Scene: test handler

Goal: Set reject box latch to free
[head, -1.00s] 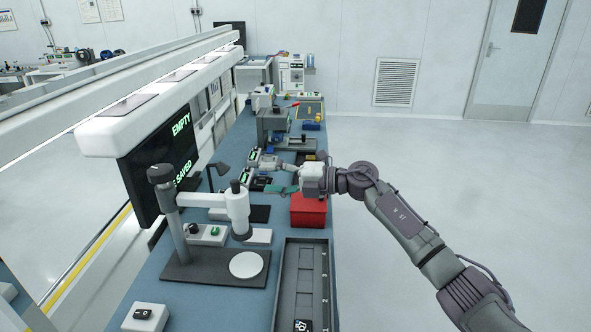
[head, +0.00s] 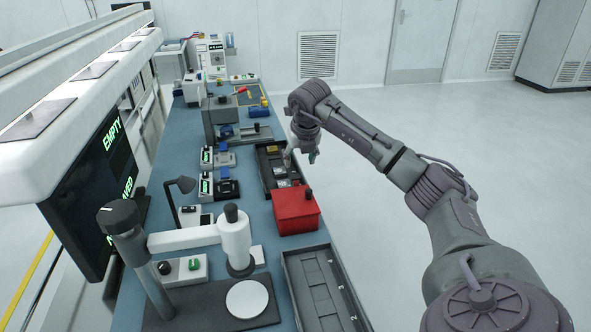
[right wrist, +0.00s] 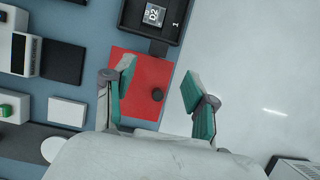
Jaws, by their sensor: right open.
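The reject box appears to be the red box (head: 296,212) on the right edge of the blue bench. A dark round knob (head: 308,193) stands on its top; I cannot read whether it is the latch or its setting. My right gripper (head: 300,157) is open and empty, pointing down, apart from the box. In the right wrist view the red top (right wrist: 138,72) lies below the spread teal fingers (right wrist: 158,80), with the knob (right wrist: 157,94) between them in the picture. My left gripper is not in view.
A dark tray (head: 280,170) lies behind the box and a long grey numbered tray (head: 320,290) in front. A microscope-like stand (head: 236,240) stands to the left. The floor right of the bench is clear.

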